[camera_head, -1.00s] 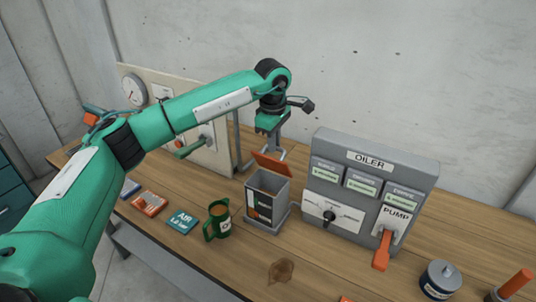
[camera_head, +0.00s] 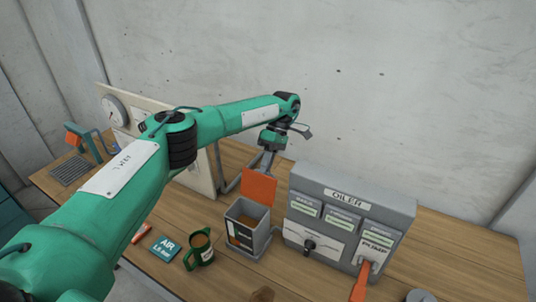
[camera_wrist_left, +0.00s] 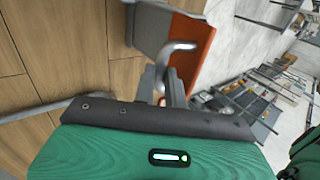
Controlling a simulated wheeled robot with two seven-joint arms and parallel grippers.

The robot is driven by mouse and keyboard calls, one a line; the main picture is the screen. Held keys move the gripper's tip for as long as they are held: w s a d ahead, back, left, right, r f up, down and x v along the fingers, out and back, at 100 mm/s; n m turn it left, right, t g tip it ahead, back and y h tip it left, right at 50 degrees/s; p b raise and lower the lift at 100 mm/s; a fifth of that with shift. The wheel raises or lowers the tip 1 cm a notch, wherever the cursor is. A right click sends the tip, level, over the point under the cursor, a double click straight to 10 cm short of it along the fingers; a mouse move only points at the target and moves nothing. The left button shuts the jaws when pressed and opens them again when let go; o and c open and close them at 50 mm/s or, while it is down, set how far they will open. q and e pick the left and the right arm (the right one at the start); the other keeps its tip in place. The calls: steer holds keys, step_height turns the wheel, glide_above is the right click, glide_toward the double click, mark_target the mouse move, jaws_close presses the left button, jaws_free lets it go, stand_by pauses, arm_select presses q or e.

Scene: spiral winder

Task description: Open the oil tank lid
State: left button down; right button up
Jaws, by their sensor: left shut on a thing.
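The oil tank (camera_head: 241,236) is a grey open-topped box left of the oiler, with brown oil visible inside. Its orange lid (camera_head: 258,187) stands about upright at the back of the tank, its inner face toward the head camera. My left gripper (camera_head: 264,167) is behind the lid and partly hidden by it. In the left wrist view the gripper (camera_wrist_left: 166,85) is shut on the grey bent lid handle (camera_wrist_left: 178,50), beside the orange lid (camera_wrist_left: 203,48). My right gripper does not show.
The grey oiler (camera_head: 345,222) with its orange pump lever (camera_head: 361,284) stands right of the tank. A gauge panel (camera_head: 120,118) stands behind my left arm.

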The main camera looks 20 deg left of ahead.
arm_select(q)
steer(key=shift+f+g+p, duration=0.4)
steer(key=shift+f+p, duration=0.1)
steer(key=shift+p, duration=0.1)
steer(key=c, duration=1.5)
jaws_free()
steer(key=shift+o, duration=0.2)
steer(key=shift+w, duration=0.2)
step_height(320, 180, up, 20)
steer(key=p, duration=0.2)
